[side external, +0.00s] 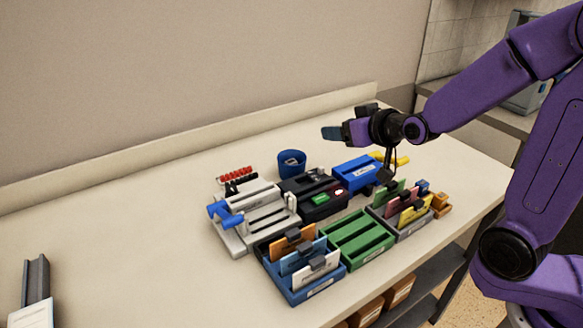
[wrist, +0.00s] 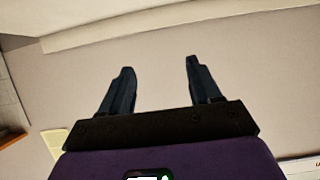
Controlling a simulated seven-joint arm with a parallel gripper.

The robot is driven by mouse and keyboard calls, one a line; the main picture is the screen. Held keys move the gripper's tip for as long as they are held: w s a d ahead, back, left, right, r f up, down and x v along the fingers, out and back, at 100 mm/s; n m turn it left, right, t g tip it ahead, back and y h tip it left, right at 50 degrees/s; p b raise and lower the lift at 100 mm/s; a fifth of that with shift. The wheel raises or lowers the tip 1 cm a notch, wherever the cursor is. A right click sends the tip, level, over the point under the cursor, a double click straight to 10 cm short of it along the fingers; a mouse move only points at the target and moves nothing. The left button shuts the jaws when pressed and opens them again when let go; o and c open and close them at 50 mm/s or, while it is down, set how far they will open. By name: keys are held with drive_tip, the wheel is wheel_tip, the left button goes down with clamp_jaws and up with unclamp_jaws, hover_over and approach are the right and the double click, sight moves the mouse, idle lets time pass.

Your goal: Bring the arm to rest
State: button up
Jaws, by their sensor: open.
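My purple arm reaches in from the right in the side external view. My gripper (side external: 332,132) is held level above the far part of the table (side external: 130,225), pointing left toward the wall. In the wrist view my gripper (wrist: 156,75) has its two dark fingers spread apart with nothing between them. The wrist view shows mostly plain surface beyond the fingers.
Below my gripper stand a blue cup (side external: 291,163), a blue box (side external: 357,172), a black device (side external: 314,193) and a grey device with blue handles (side external: 255,215). Card trays, including a green tray (side external: 358,238), line the front. The table's left is mostly clear.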

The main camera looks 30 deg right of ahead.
drive_tip(key=shift+s, duration=0.2)
drive_tip(key=shift+a, duration=0.1)
drive_tip(key=s+a+f+n+g+y, duration=0.4)
drive_tip(key=s+a+f+n+g, duration=0.15)
drive_tip(key=s+g, duration=0.2)
drive_tip(key=s+d+n+g+h, duration=0.1)
drive_tip(key=s+d+n+g, duration=0.1)
drive_tip(key=s, duration=0.9)
drive_tip(key=s+d+n+g+h, duration=0.2)
drive_tip(key=s+d+n, duration=0.3)
drive_tip(key=s, duration=0.7)
drive_tip(key=shift+s+d+g+h, duration=0.3)
drive_tip(key=shift+d+g, duration=0.25)
drive_tip(key=shift+d, duration=0.6)
